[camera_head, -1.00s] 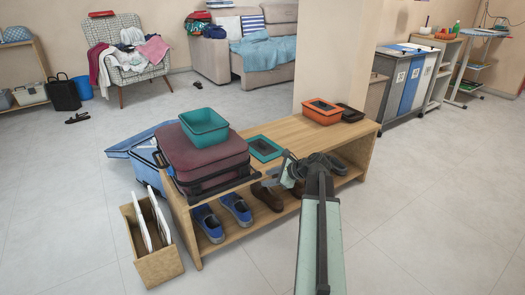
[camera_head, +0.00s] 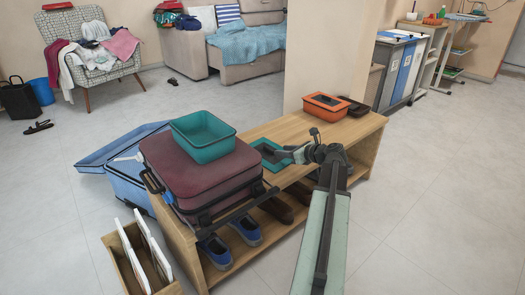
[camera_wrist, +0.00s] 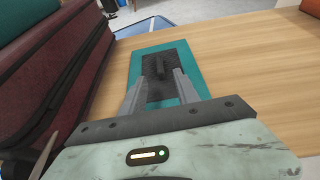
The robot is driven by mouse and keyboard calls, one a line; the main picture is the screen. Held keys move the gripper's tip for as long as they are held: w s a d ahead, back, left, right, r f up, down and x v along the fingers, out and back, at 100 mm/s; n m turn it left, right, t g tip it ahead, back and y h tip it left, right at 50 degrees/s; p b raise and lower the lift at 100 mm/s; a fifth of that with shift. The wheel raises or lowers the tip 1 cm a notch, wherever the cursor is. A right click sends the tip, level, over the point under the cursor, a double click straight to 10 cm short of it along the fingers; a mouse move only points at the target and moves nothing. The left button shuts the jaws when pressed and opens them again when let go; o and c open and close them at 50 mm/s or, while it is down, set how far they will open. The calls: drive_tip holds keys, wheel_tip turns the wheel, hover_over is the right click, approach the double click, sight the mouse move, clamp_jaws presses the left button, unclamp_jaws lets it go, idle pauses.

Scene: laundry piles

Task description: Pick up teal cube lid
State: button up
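The teal lid (camera_head: 257,143) lies flat on the wooden bench, just right of the maroon suitcase. It has a teal rim and a dark patterned centre with a raised dark handle. In the wrist view the lid (camera_wrist: 197,72) is straight ahead of my gripper (camera_wrist: 158,82), whose two grey fingers are apart, with the handle between and slightly beyond their tips. In the head view my gripper (camera_head: 284,155) is low over the lid's near right part and hides some of it. Contact with the lid cannot be told. An open teal box (camera_head: 204,148) sits on the suitcase.
The maroon suitcase (camera_head: 200,180) stands close on the left of the lid. An orange lidded box (camera_head: 325,107) and a dark item (camera_head: 357,109) sit at the bench's (camera_head: 292,128) right end. Shoes (camera_head: 245,228) are on its lower shelf. The bench top between is clear.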

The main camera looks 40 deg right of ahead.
sight(270, 149)
drive_tip(key=shift+w, duration=0.4)
drive_tip(key=b+x, duration=0.3)
drive_tip(key=x, duration=0.4)
drive_tip(key=shift+w+f, duration=0.15)
drive_tip(key=shift+w, duration=0.1)
clamp_jaws()
